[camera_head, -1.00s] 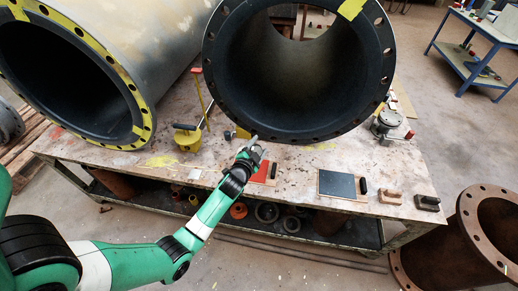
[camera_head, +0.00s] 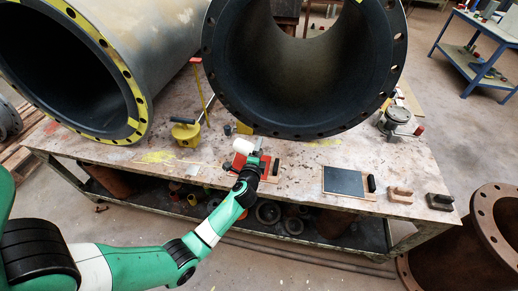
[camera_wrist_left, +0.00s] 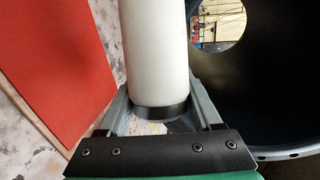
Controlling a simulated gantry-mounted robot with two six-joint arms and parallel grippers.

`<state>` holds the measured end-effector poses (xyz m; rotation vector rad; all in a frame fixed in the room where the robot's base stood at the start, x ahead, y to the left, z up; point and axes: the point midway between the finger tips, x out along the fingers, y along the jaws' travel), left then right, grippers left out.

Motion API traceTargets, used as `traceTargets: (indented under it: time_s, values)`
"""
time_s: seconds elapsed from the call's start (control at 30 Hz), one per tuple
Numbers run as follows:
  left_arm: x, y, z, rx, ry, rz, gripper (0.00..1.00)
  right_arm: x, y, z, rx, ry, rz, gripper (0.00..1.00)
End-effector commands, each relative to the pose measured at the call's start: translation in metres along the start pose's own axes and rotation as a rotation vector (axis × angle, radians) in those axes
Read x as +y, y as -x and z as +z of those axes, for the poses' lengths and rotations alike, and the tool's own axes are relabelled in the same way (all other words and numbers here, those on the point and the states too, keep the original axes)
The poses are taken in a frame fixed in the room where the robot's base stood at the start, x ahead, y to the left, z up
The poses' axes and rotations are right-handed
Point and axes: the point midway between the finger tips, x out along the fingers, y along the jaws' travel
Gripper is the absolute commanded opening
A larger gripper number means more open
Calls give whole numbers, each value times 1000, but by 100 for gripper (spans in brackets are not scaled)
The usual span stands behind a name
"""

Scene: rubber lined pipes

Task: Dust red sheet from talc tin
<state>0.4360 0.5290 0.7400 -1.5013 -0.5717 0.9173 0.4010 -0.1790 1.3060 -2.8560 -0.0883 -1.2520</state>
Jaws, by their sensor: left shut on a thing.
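The talc tin (camera_head: 242,146) is a white cylinder with a dark band at its near end. My left gripper (camera_head: 252,156) is shut on it, and the tin looks tipped over to the left in the head view. The red sheet (camera_head: 236,163) lies on its board on the bench, just below and left of the tin and partly hidden by my arm. In the left wrist view, the tin (camera_wrist_left: 156,50) stands between the fingers of my left gripper (camera_wrist_left: 158,108), and the red sheet (camera_wrist_left: 50,60) fills the left side. My right gripper is not in view.
A large black-lined pipe (camera_head: 225,85) rests close behind the tin; another pipe (camera_head: 138,110) is at left.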

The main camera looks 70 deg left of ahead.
Motion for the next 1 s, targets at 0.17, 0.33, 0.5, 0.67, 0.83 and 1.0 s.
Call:
traceTargets:
  time_s: [0.17,0.33,0.5,0.67,0.83,1.0]
  values:
    - [24,-6,0,-70,-322,-9,0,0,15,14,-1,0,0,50]
    - [23,-5,1,-88,-398,-12,0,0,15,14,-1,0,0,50]
    - [23,-5,1,-87,-394,-12,0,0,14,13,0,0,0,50]
    - [23,-5,1,-87,-392,-11,0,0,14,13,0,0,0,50]
    - [23,-5,1,-87,-391,-11,0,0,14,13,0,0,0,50]
    - [23,-5,1,-86,-391,-11,0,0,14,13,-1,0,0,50]
